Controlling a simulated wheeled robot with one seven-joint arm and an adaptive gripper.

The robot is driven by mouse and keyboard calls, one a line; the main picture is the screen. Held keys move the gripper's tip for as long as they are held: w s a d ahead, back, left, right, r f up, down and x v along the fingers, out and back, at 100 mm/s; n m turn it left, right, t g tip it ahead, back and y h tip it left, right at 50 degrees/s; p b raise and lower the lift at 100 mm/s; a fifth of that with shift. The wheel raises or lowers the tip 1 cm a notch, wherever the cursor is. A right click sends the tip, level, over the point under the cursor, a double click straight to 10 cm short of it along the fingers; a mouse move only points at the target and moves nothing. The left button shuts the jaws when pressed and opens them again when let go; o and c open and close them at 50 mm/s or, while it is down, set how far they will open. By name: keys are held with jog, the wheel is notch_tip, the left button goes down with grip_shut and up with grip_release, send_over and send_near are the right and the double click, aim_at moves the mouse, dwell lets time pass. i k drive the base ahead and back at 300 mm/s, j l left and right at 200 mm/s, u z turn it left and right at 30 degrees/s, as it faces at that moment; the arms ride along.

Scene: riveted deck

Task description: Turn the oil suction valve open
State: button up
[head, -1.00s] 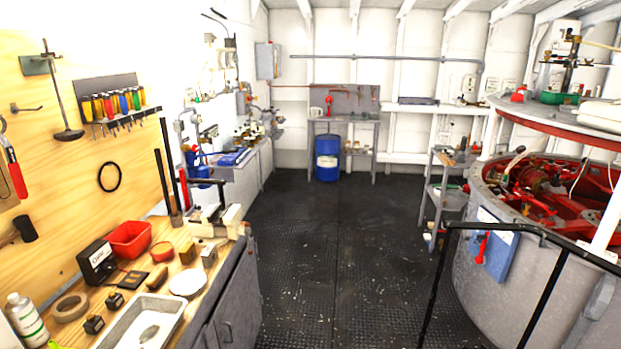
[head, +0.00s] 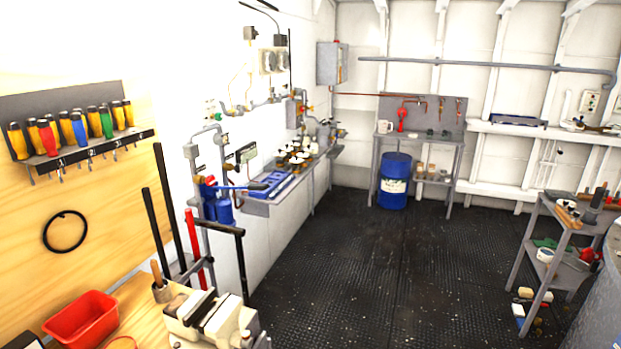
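My gripper is not in view. I cannot tell for certain which fitting is the oil suction valve; no label naming it is readable. Along the left wall there are pipes with small valves and gauges (head: 268,62). Lower down, a blue pump-like unit with a blue lever (head: 235,187) stands at the near end of a grey wall bench. At the back, a red fitting on a red pipe (head: 401,118) hangs on a grey panel. All of these are far from me and small.
A workbench with a vise (head: 208,318) and a red bin (head: 80,317) is at the near left. A blue barrel (head: 394,181) stands at the back, and a grey shelf cart (head: 560,245) at the right. The dark deck (head: 370,275) between them is clear.

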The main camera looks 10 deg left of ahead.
aim_at(211, 181)
jog(key=i+u, duration=0.2)
jog(key=i, duration=0.35)
jog(key=i+u, duration=0.15)
jog(key=i, duration=0.35)
jog(key=i+l+u, duration=0.2)
jog(key=i, duration=0.35)
jog(key=i+l+u, duration=0.15)
jog(key=i, duration=0.4)
jog(key=i+u, duration=0.35)
